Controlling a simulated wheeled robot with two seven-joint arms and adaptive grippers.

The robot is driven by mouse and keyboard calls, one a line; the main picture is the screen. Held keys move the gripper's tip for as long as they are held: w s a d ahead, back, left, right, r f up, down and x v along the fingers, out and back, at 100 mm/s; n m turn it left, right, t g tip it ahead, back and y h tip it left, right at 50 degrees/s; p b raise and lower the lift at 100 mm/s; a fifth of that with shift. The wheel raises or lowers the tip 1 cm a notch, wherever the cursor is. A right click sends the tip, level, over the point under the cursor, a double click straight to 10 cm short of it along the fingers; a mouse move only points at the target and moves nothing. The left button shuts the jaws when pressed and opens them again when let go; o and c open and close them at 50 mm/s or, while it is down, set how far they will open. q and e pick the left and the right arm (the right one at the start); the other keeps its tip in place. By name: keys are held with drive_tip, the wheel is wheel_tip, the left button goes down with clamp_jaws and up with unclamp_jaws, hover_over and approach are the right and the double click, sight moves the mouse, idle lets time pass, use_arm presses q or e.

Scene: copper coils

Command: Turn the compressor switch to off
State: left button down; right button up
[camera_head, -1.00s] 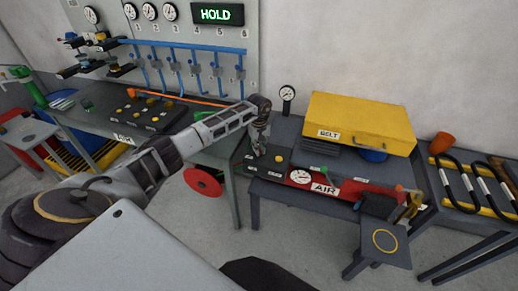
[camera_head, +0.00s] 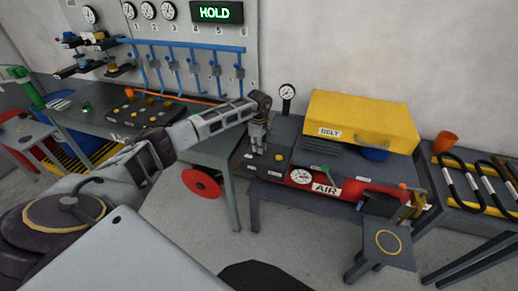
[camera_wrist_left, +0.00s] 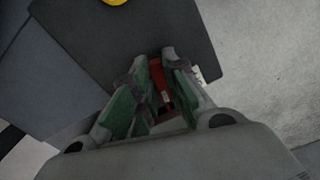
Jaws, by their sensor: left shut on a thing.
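The dark switch box (camera_head: 270,167) stands on the table at the left end of the red compressor tank marked AIR (camera_head: 325,187). A yellow button (camera_head: 279,157) is on its top. My left gripper (camera_head: 258,150) points down over the box's left part. In the left wrist view, my left gripper's fingers (camera_wrist_left: 158,85) are closed around a small red piece (camera_wrist_left: 160,78), which looks like the switch handle. The fingers hide most of it, so its setting cannot be read. The box top (camera_wrist_left: 135,38) also shows there. My right gripper is out of view.
A yellow BELT case (camera_head: 360,122) and a gauge (camera_head: 287,92) stand behind the tank. Another bench with a dark panel (camera_head: 147,110) is at left. A red wheel (camera_head: 201,182) hangs beside that bench.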

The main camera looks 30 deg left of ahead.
use_arm(q)
drive_tip(key=n, duration=0.2)
drive_tip(key=n+b, duration=0.1)
drive_tip(key=n, duration=0.2)
drive_tip(key=shift+w+a+n, duration=0.1)
drive_tip(key=shift+w+n, duration=0.1)
drive_tip(key=shift+n, duration=0.1)
drive_tip(key=shift+w+a+n, duration=0.1)
drive_tip(key=shift+w+n, duration=0.05)
drive_tip(key=shift+n, duration=2.45)
drive_tip(key=c, duration=1.4)
unclamp_jaws()
drive_tip(key=shift+c, duration=0.2)
wheel_tip(320, 180, up, 12)
